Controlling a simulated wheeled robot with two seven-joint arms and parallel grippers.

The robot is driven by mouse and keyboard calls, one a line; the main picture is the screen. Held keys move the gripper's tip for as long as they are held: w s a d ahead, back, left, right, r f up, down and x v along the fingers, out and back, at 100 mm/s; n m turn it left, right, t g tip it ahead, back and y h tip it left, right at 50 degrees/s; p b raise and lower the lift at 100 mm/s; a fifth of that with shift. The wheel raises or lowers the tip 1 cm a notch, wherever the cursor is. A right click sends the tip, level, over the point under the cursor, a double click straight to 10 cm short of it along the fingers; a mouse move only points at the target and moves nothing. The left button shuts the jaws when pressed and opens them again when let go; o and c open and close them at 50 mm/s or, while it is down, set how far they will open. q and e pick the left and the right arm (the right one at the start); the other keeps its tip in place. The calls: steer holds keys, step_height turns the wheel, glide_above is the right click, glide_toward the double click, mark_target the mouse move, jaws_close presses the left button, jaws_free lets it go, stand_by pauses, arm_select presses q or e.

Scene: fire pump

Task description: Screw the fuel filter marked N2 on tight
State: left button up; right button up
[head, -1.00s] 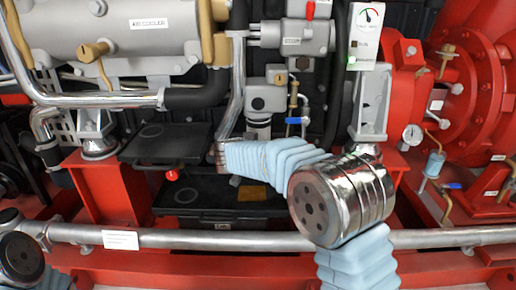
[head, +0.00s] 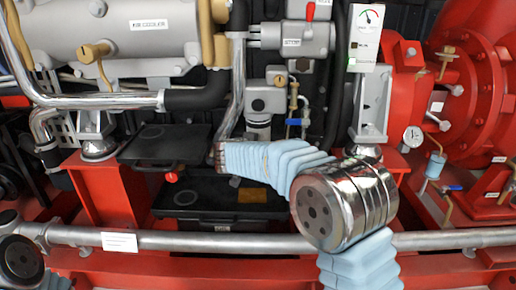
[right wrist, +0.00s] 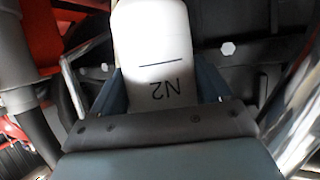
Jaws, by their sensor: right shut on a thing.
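The white fuel filter (right wrist: 150,38) fills the upper middle of the right wrist view. Its dark N2 marking reads upside down, with a dark line on the side beyond it. My right gripper (right wrist: 161,82) has one dark finger on each side of the filter and is shut on it. The filter's far end runs out of the top of that view, so its seat and thread are hidden. My left gripper is not in view.
A grey housing (head: 268,97) and a thin pipe with a valve (head: 293,105) are above my right forearm. A chrome pipe (head: 236,90) runs down close by. A black tray (head: 166,143) lies to the left. A long grey pipe (head: 190,241) crosses the front.

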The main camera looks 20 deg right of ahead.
steer(key=b, duration=0.3)
steer(key=shift+r, duration=0.3)
stand_by(3.4)
steer(key=o, duration=0.7)
steer(key=c, duration=0.8)
steer(key=shift+a+m+g+h, duration=0.15)
steer(key=shift+m+g+h, duration=0.15)
steer(key=shift+m+h, duration=0.25)
steer(key=shift+r+m+g+h, duration=0.1)
steer(key=shift+m+g+h, duration=0.2)
steer(key=shift+m+h, duration=0.05)
steer(key=o, duration=1.5)
steer(key=shift+s, duration=0.1)
